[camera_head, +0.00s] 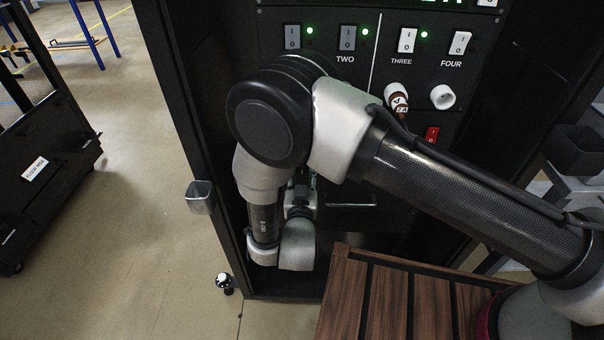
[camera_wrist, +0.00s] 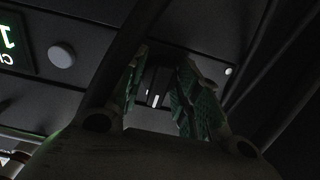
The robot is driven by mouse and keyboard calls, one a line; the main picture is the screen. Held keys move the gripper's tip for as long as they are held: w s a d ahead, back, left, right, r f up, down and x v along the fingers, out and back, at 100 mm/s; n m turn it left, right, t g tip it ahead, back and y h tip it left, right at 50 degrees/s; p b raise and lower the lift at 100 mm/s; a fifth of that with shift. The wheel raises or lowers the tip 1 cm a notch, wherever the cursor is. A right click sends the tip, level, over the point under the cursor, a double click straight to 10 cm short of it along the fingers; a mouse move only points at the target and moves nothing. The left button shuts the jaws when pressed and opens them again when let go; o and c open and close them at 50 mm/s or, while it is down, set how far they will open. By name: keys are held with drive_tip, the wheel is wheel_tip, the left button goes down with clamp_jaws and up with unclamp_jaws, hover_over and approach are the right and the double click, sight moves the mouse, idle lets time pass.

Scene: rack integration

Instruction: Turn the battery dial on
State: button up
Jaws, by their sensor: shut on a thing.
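In the wrist view, my gripper (camera_wrist: 160,78) has its two green-padded fingers on either side of a small dark battery dial (camera_wrist: 154,88) with a pale line on it. It is shut on the dial, though the view is dim and the contact is partly in shadow. In the head view, my own arm covers the lower part of the rack, so the dial is hidden there and the gripper can hardly be made out.
The black rack (camera_head: 172,75) carries several rocker switches, with green lights (camera_head: 309,31) by some. A slatted wooden surface (camera_head: 385,300) stands in front. Open floor (camera_head: 130,200) lies left.

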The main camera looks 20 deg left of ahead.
idle(0.5)
drive_tip(key=o, duration=1.1)
drive_tip(key=shift+c, duration=0.2)
drive_tip(key=shift+s, duration=0.1)
drive_tip(key=v, duration=1.1)
drive_tip(key=shift+s, duration=0.4)
drive_tip(key=shift+f, duration=0.1)
